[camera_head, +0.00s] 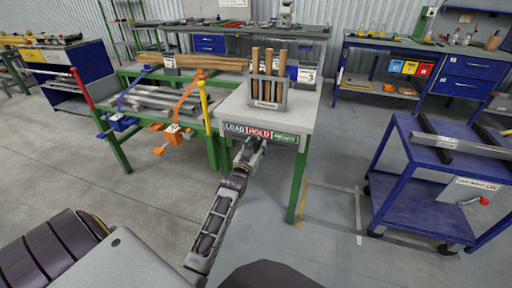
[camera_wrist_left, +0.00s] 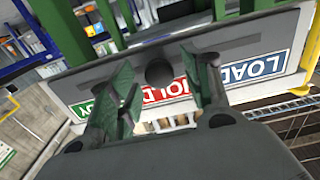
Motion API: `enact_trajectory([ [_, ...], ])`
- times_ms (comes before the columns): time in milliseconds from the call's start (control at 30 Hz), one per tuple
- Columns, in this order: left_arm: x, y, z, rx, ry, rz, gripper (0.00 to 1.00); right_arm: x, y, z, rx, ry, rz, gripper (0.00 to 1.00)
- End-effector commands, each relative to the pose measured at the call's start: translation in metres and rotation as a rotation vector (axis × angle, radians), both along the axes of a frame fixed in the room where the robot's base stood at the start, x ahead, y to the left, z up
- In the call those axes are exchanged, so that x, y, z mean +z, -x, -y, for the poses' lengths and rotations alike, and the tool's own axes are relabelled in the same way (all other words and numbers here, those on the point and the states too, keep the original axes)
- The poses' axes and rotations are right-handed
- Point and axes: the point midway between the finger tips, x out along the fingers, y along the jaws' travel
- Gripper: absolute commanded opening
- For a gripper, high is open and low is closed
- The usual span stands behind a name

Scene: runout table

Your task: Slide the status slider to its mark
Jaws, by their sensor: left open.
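The status board (camera_head: 234,128) is on the front edge of the grey-topped table, with a blue LOAD, a red HOLD and a green READY field. In the left wrist view the board (camera_wrist_left: 300,50) appears upside down, with LOAD at right and READY at left. A dark round knob (camera_wrist_left: 158,73), apparently the slider's, sits on a dark rail above the HOLD field in that picture. My left gripper (camera_head: 249,147) is open at the board's front. In the wrist view its green-padded fingers (camera_wrist_left: 165,98) stand either side of the knob, with gaps; contact cannot be told. My right gripper is out of view.
A holder with upright wooden bars (camera_head: 268,92) stands on the tabletop (camera_head: 308,113). A green rack with metal bars (camera_head: 165,100) and orange and blue clamps adjoins at left. A blue cart (camera_head: 430,205) stands at right. The floor between is clear.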

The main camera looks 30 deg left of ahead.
Motion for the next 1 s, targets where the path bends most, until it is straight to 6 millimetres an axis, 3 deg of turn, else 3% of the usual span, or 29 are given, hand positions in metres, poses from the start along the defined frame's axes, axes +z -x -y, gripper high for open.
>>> enact_trajectory([
  [467, 0.0004, -0.0054, -0.0015, 0.000, 0.000, 0.000, 0.49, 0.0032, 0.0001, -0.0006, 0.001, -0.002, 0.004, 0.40],
  [833, 0.0005, -0.0053, -0.0015, 0.000, 0.000, 0.000, 0.03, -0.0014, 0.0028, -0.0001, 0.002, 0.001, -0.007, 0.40],
  [1000, 0.0004, -0.0053, -0.0014, 0.000, 0.000, 0.000, 0.00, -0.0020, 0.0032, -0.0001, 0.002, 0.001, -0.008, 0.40],
])
